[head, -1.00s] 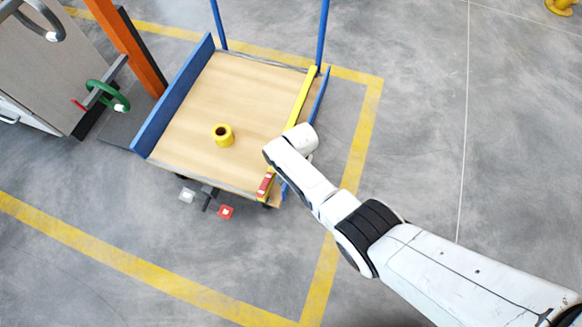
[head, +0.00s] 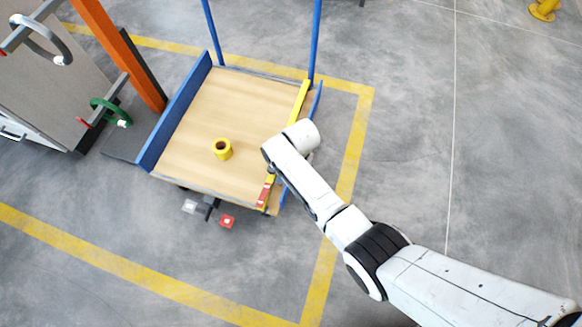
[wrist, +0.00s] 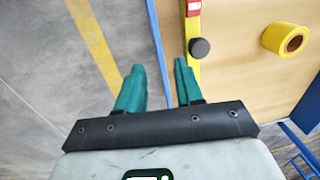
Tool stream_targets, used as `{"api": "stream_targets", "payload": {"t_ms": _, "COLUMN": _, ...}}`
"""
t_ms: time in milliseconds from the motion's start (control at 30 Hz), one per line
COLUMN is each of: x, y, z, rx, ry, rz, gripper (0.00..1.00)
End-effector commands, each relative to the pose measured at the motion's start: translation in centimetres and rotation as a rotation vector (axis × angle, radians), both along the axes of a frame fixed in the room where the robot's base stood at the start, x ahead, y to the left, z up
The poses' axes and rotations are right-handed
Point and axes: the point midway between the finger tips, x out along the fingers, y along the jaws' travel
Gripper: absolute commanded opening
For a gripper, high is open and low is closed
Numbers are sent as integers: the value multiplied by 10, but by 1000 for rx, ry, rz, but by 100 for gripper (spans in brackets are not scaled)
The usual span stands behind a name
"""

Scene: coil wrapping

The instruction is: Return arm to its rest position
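My arm reaches from the lower right in the head view, and its white wrist end is above the right edge of the cart. In the wrist view my gripper (wrist: 158,88) has two teal fingers standing apart with nothing between them. It is open and empty. The fingertips are hidden in the head view. Beyond the fingers are a blue rail and a yellow bar with a dark round knob (wrist: 199,47).
The cart's wooden deck (head: 240,105) carries a yellow tape roll (head: 222,149). A yellow bar (head: 299,105) lies along its right side. Blue posts rise at the back. A machine with a green ring (head: 110,112) and an orange post (head: 118,52) stand left. Floor at right is open.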

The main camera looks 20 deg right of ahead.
Motion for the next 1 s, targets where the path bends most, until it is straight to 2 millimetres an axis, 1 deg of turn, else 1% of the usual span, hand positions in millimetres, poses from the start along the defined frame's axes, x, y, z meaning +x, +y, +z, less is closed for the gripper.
{"api": "stream_targets", "payload": {"t_ms": 367, "x": 0, "y": 0, "z": 0, "rx": 0, "ry": 0, "rz": 1, "gripper": 36}}
{"api": "stream_targets", "payload": {"t_ms": 467, "x": -6, "y": -5, "z": 1, "rx": -1, "ry": -3, "rz": 17, "gripper": 36}}
{"api": "stream_targets", "payload": {"t_ms": 533, "x": -17, "y": -12, "z": 2, "rx": -4, "ry": -6, "rz": 44, "gripper": 36}}
{"api": "stream_targets", "payload": {"t_ms": 667, "x": -48, "y": -33, "z": 13, "rx": -14, "ry": -18, "rz": 125, "gripper": 36}}
{"api": "stream_targets", "payload": {"t_ms": 700, "x": -60, "y": -40, "z": 17, "rx": -19, "ry": -21, "rz": 154, "gripper": 36}}
{"api": "stream_targets", "payload": {"t_ms": 767, "x": -77, "y": -52, "z": 26, "rx": -27, "ry": -27, "rz": 197, "gripper": 36}}
{"api": "stream_targets", "payload": {"t_ms": 800, "x": -90, "y": -60, "z": 32, "rx": -34, "ry": -30, "rz": 225, "gripper": 36}}
{"api": "stream_targets", "payload": {"t_ms": 867, "x": -109, "y": -71, "z": 43, "rx": -45, "ry": -34, "rz": 267, "gripper": 36}}
{"api": "stream_targets", "payload": {"t_ms": 900, "x": -123, "y": -79, "z": 51, "rx": -52, "ry": -35, "rz": 294, "gripper": 36}}
{"api": "stream_targets", "payload": {"t_ms": 967, "x": -144, "y": -90, "z": 64, "rx": -63, "ry": -39, "rz": 334, "gripper": 36}}
{"api": "stream_targets", "payload": {"t_ms": 1000, "x": -158, "y": -97, "z": 73, "rx": -72, "ry": -41, "rz": 360, "gripper": 36}}
